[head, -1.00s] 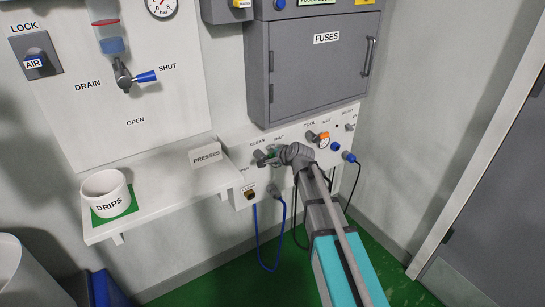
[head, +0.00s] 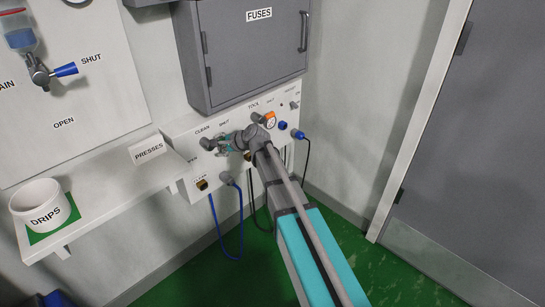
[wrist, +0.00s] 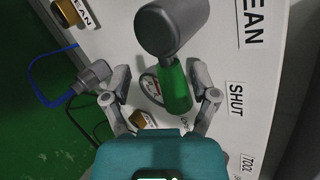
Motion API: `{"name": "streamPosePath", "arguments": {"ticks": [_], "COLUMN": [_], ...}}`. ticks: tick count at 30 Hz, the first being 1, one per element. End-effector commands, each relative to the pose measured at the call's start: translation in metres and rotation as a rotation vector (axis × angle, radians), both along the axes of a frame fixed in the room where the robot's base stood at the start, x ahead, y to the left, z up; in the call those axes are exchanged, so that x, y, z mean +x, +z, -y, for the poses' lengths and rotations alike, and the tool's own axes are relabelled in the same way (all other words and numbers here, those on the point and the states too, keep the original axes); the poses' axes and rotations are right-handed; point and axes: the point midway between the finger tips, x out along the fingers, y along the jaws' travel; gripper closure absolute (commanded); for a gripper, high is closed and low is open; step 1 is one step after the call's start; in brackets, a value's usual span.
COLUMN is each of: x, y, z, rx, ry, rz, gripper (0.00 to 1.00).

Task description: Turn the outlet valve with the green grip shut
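The CLEAN outlet valve (head: 207,143) is on the white panel below the fuse box, left of my gripper (head: 223,146). In the wrist view its grey body (wrist: 171,27) is at top centre, with the green grip (wrist: 175,90) extending down from it towards my palm. My gripper (wrist: 161,78) is open, one finger on each side of the grip. A gap shows at the left finger; the right finger is nearer, and I cannot tell if it touches. The SHUT label (wrist: 236,100) is to the right of the grip.
A TOOL valve with an orange grip (head: 269,120) and a blue knob (head: 283,126) are close right of my gripper. Blue (head: 240,225) and black hoses hang below the panel. The DRIPS cup (head: 42,203) stands on the shelf at left. The fuse box (head: 250,60) is above.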

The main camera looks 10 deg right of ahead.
Motion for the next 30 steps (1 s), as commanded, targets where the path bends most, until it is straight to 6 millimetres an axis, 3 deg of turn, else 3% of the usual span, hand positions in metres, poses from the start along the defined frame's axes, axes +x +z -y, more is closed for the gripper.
{"name": "streamPosePath", "arguments": {"ticks": [9, 30], "x": [-0.002, -0.014], "y": [-0.015, -0.028], "z": [-0.004, -0.020], "rx": [0.240, 0.701], "ry": [0.000, 0.003], "rz": [-0.164, -0.477], "gripper": [0.25, 0.25]}}
